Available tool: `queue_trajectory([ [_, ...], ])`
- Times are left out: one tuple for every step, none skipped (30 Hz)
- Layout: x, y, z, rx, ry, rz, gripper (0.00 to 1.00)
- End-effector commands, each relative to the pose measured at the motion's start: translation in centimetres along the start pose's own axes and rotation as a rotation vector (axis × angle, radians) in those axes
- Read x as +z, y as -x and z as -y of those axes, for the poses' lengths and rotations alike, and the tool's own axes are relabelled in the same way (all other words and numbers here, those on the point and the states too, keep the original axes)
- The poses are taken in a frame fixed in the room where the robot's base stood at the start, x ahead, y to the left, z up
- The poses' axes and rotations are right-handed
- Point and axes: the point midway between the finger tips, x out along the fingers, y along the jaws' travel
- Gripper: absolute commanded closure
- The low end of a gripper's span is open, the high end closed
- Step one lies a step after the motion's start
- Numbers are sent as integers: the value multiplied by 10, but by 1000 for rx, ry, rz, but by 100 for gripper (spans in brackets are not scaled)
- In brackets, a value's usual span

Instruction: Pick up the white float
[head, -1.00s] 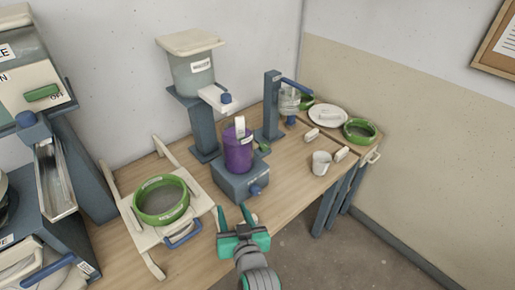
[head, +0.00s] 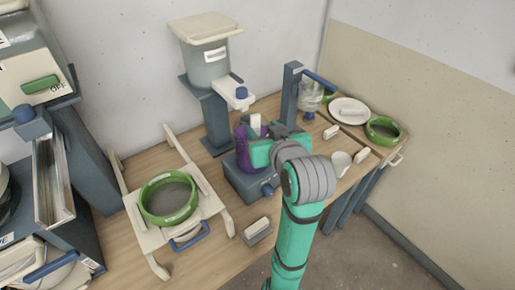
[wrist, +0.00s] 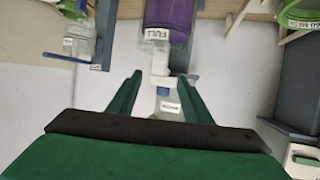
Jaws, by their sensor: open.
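The white float (head: 256,121) seems to be the upright white piece standing out of the top of the purple glaze bucket (head: 241,150). In the wrist view a white piece with a FULL label (wrist: 156,35) shows against the purple bucket (wrist: 168,12), ahead of the fingertips. My gripper (wrist: 160,76) is open, with nothing held between its two green fingers. In the head view my gripper (head: 262,146) is in front of the bucket and hides part of it. I cannot tell the exact gap to the float.
A lidded hopper (head: 207,68) with a white spout (head: 236,95) stands behind the bucket. A green-rimmed sieve (head: 168,198) lies on a frame at left. A white cup (head: 341,163), plate (head: 348,110) and another green sieve (head: 383,131) are at right. A pale block (head: 257,231) lies near the front edge.

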Motion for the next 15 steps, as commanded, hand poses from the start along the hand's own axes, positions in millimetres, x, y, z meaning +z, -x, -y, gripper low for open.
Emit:
queue_trajectory([
  [1,-7,-1,0,-1,4,55],
  [2,-12,-2,1,-2,5,55],
  [2,-18,-2,3,-3,4,55],
  [2,-22,-3,5,-3,4,55],
  [2,-26,-4,6,-4,3,55],
  [2,-31,-6,7,-5,3,55],
  [2,-35,-6,9,-6,3,55],
  [2,-38,-7,10,-6,2,55],
  [2,-41,-7,10,-6,2,55],
  [2,-44,-6,9,-5,2,55],
  [2,-45,-6,8,-4,1,55],
  [2,-47,-4,7,-3,1,55],
  [2,-49,-3,5,-3,1,55],
  [2,-51,-2,4,-2,1,55],
  [2,-55,-1,1,-1,2,55],
])
